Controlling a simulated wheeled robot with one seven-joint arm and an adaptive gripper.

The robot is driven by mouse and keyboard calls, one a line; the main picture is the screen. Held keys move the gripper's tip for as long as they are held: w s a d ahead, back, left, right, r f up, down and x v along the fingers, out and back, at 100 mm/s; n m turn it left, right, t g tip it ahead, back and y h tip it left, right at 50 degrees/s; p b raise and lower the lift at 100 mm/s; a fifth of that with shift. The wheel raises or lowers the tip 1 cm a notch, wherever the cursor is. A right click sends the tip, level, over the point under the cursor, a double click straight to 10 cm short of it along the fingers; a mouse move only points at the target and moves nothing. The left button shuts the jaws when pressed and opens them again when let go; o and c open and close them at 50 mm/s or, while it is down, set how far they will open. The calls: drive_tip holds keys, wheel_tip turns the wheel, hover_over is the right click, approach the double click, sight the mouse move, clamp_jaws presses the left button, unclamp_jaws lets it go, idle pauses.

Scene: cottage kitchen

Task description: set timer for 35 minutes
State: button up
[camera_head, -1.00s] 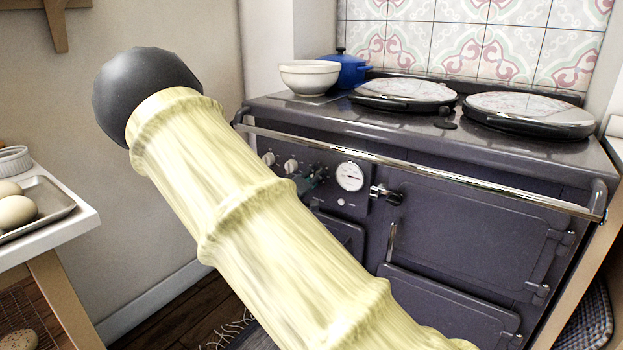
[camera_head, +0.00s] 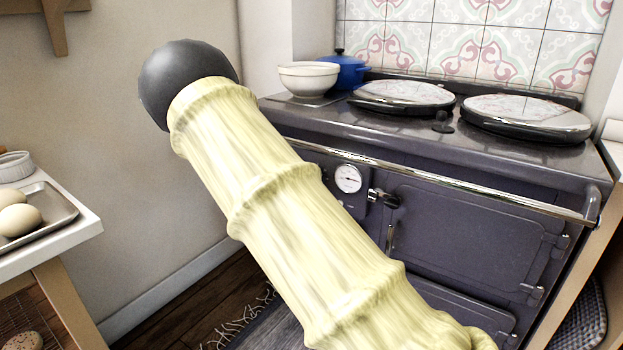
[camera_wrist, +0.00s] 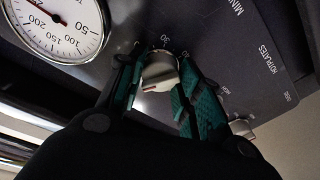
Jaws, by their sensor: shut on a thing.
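The range cooker's timer knob (camera_wrist: 160,72) is a metal knob on the dark control panel, with printed marks around it, one of which reads 30. My gripper (camera_wrist: 158,85) has its two green-padded fingers shut on this knob, one on each side, in the wrist view. The knob's exact setting is hard to read. In the head view my sleeved arm hides the knobs and my gripper. The dark range cooker (camera_head: 470,230) stands at the right.
A round gauge (camera_head: 348,178) sits on the panel and also shows in the wrist view (camera_wrist: 55,25). A second knob (camera_wrist: 242,127) is near the right finger. A chrome rail (camera_head: 450,180) crosses the cooker's front. A white bowl (camera_head: 309,78) and blue pot (camera_head: 345,70) stand on top.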

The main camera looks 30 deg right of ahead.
drive_tip(key=shift+f+m+g+h+b, duration=0.15)
drive_tip(key=shift+m+g+b, duration=0.9)
drive_tip(key=shift+m, duration=4.1)
drive_tip(key=shift+m+g+h+b, duration=0.2)
drive_tip(key=shift+m+b, duration=1.55)
drive_tip(key=shift+m, duration=3.45)
drive_tip(key=shift+f+m+g+h+b, duration=0.15)
drive_tip(key=shift+m+g+b, duration=0.9)
drive_tip(key=shift+m, duration=4.1)
drive_tip(key=shift+r+t+b, duration=0.1)
drive_tip(key=shift+t+b, duration=0.3)
drive_tip(key=o, duration=1)
drive_tip(key=shift+o, duration=0.2)
drive_tip(key=shift+w+a+r, duration=0.1)
